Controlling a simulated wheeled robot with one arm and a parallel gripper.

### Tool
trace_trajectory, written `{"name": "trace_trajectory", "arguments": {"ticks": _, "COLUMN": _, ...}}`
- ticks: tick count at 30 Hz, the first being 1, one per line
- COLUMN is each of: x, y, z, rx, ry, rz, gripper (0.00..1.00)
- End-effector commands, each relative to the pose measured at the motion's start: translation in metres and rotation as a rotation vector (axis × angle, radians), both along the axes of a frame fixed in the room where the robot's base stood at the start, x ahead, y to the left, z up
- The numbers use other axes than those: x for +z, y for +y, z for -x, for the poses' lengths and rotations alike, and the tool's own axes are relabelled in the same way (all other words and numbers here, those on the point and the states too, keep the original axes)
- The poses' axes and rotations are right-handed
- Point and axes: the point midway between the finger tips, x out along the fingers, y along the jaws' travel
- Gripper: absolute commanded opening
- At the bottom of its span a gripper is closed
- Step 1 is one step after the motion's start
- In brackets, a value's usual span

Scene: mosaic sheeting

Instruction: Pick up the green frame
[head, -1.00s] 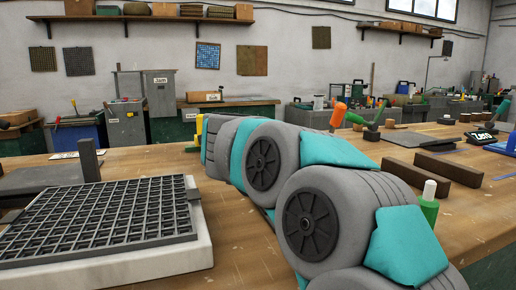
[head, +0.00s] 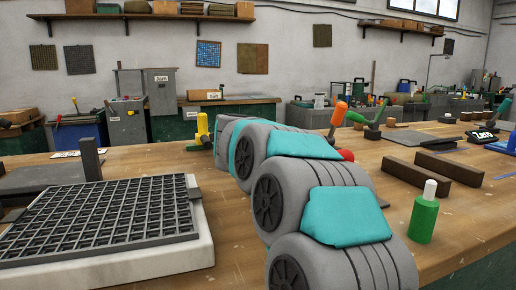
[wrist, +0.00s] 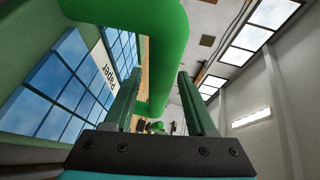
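In the wrist view a thick, smooth green bar (wrist: 165,50) bends across the top and down, like part of a frame or handle. It joins a green border (wrist: 22,78) around blue square tiles (wrist: 68,48) with a white label, which looks like the green frame. My gripper (wrist: 159,75) has its two fingers apart, and the bar's downward part shows between them in the picture. I cannot tell whether the fingers touch it. In the head view my arm hides the gripper, and I cannot make out the green frame there.
A black grid on a pale slab (head: 205,243) lies at the left of the wooden bench. A green bottle (head: 422,219) stands right of my arm, with dark brown bars (head: 432,172) behind it. A yellow object (head: 203,128) stands by the arm's far end.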

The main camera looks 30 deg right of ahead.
Motion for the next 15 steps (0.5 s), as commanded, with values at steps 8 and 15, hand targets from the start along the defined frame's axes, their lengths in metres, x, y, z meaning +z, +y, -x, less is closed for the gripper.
{"name": "trace_trajectory", "arguments": {"ticks": 8, "x": -0.0001, "y": 0.0001, "z": 0.0000, "rx": 0.000, "ry": 0.000, "rz": 0.000, "gripper": 0.24}}
{"name": "trace_trajectory", "arguments": {"ticks": 15, "x": -0.0005, "y": 0.0002, "z": 0.0000, "rx": 0.000, "ry": 0.001, "rz": -0.001, "gripper": 0.00}}
